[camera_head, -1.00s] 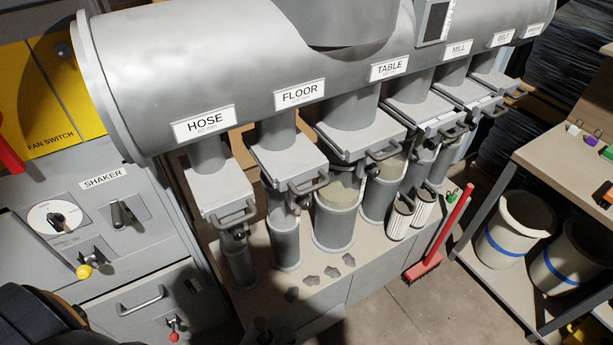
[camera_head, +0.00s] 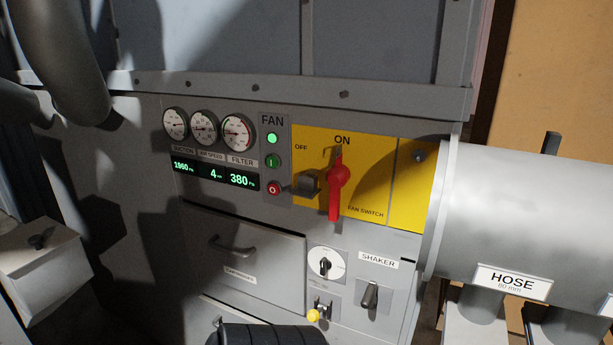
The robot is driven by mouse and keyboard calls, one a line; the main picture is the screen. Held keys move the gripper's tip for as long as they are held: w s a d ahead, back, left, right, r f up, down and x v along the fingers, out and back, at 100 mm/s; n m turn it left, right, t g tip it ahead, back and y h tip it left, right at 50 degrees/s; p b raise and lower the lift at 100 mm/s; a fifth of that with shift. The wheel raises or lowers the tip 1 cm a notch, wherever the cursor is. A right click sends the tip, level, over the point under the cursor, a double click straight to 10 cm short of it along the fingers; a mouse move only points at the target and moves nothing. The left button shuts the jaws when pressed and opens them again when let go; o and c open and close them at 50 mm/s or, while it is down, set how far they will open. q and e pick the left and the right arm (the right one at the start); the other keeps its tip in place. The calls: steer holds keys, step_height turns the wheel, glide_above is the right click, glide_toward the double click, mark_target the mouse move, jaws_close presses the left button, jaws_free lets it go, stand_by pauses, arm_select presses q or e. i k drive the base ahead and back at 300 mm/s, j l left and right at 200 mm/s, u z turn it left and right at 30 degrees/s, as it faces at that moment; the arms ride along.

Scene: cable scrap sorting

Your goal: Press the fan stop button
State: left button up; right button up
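The fan stop button (camera_head: 274,188) is a small round red button with a white O mark, at the bottom of the FAN column on the grey panel. The dark green button (camera_head: 272,160) is above it, and a lit green lamp (camera_head: 271,138) is above that. Nothing covers the stop button. Neither gripper's fingertips show in this view. A dark ribbed part, probably of my own arm, shows at the bottom edge, well below the button.
Right of the button are a dark block (camera_head: 308,183) and the red fan switch handle (camera_head: 337,190), upright at ON on a yellow plate (camera_head: 378,185). Gauges (camera_head: 204,127) and lit displays (camera_head: 215,174) are to the left.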

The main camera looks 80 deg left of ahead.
mark_target(273, 189)
steer(key=u, duration=2.65)
